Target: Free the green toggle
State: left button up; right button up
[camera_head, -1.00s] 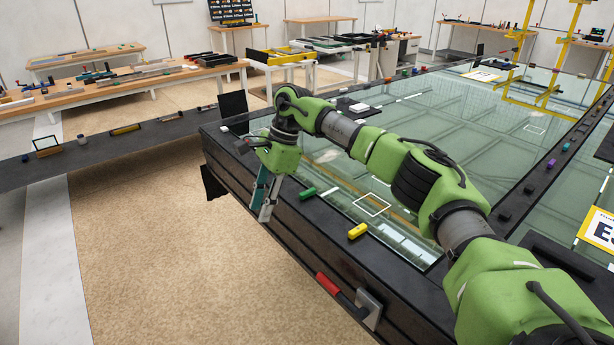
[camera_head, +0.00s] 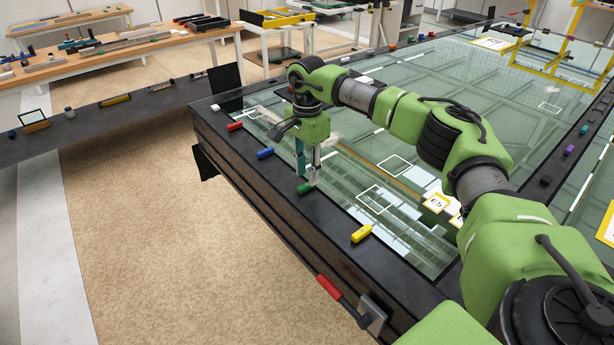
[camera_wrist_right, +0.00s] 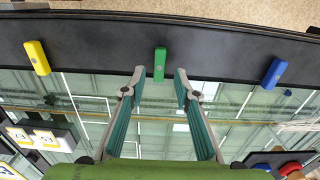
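The green toggle (camera_head: 306,188) lies on the black frame edge beside the glass, between the blue toggle (camera_head: 265,153) and the yellow toggle (camera_head: 361,233). My right gripper (camera_head: 308,178) points down right at the green toggle. In the right wrist view the gripper (camera_wrist_right: 160,73) is open, with one fingertip on each side of the green toggle (camera_wrist_right: 159,65) and visible gaps between. I cannot tell whether the tips are low enough to flank it. The yellow (camera_wrist_right: 38,57) and blue (camera_wrist_right: 274,73) toggles show there too. My left gripper is not in view.
A red toggle (camera_head: 235,127) lies farther along the same edge. A red-handled lever (camera_head: 328,287) sticks out from the frame's front side. White cards with yellow borders (camera_head: 436,203) stand at the glass. The floor left of the frame is clear.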

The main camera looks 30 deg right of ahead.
aim_at(307, 184)
notch_tip(307, 184, down, 2)
jog(key=shift+s+a+f, duration=0.1)
jog(key=shift+a, duration=0.05)
jog(key=shift+f+p, duration=0.25)
jog(key=shift+p, duration=0.05)
jog(key=shift+f, duration=0.3)
jog(key=shift+r, duration=0.1)
grip_shut()
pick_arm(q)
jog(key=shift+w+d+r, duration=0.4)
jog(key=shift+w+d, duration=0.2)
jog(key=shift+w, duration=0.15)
